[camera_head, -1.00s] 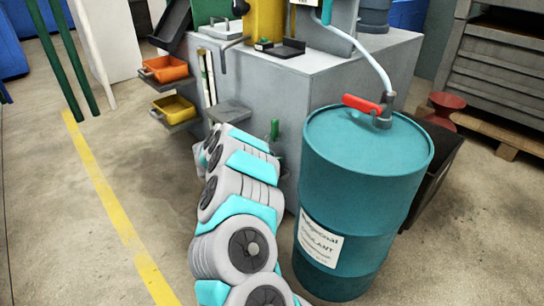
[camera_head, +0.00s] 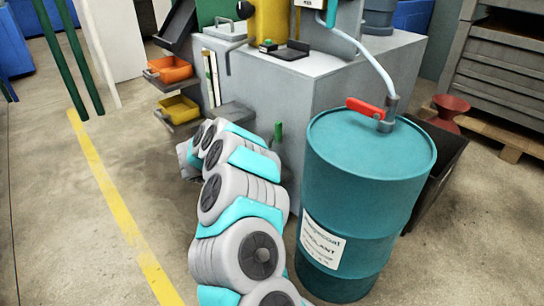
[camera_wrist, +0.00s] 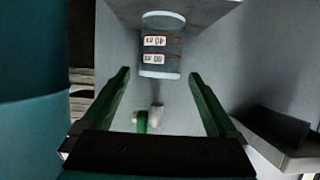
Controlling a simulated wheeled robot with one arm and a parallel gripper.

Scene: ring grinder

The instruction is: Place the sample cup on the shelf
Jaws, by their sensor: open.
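The sample cup (camera_wrist: 161,45) shows in the wrist view as a clear, greyish cylinder with pale ends, red lines and two white labels. It is beyond the fingertips and roughly centred between them. Its upper end in the picture is close to a grey ledge (camera_wrist: 170,10); I cannot tell whether they touch. My gripper (camera_wrist: 159,75) has two green fingers spread wide with nothing held between them. In the head view my arm hides the gripper and the cup. A grey shelf (camera_head: 232,114) juts from the cabinet side; I cannot tell whether it is the same ledge.
A teal coolant drum (camera_head: 365,190) stands close right of my arm. The grey cabinet (camera_head: 335,85) is behind. Orange (camera_head: 170,69) and yellow (camera_head: 177,109) bins are at its left. A green-handled fitting (camera_wrist: 143,121) shows between the fingers. The left floor is open.

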